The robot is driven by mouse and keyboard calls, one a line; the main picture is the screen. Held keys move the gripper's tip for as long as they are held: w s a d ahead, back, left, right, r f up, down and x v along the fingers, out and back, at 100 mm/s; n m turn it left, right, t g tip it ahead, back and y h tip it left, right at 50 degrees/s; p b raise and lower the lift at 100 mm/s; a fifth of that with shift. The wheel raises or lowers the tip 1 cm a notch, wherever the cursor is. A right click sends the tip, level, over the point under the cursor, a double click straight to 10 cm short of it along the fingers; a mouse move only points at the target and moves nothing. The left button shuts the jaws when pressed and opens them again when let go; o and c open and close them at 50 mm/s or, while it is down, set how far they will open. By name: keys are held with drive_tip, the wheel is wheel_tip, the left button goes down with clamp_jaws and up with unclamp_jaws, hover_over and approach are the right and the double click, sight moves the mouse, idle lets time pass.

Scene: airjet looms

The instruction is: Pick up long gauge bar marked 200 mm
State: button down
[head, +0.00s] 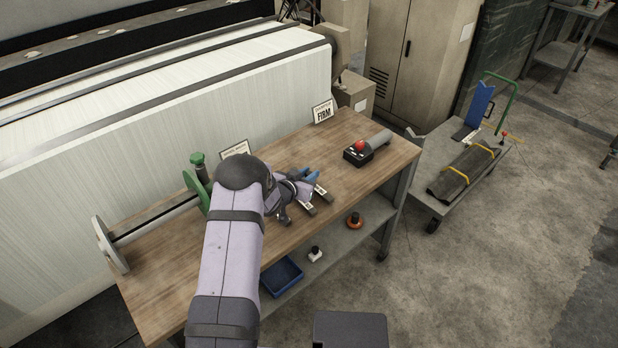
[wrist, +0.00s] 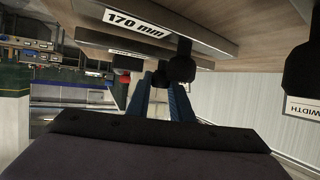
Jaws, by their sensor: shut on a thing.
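My gripper (head: 316,174) is over the wooden bench, its blue fingers pointing toward the right. In the wrist view its fingers (wrist: 160,88) are close together around a small dark knob (wrist: 160,78). A gauge bar marked 170 mm (wrist: 140,25) lies nearer the camera, with a dark knob beside the fingertips. A second bar (wrist: 127,62) shows behind it; its label is too small and covered to read. In the head view two label ends of bars show below the fingers, one farther right (head: 323,193) and one nearer (head: 307,209). I cannot read a 200 mm mark.
A black box with a red button (head: 358,150) stands at the bench's right end. A green-flanged roller (head: 155,220) lies left. A FIRM sign (head: 322,111) stands at the back. Blue tray (head: 282,277) sits on the lower shelf. A cart (head: 490,165) is at right.

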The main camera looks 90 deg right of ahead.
sight(309, 173)
wheel_tip(309, 173, up, 17)
drive_tip(key=b, duration=0.1)
idle(0.3)
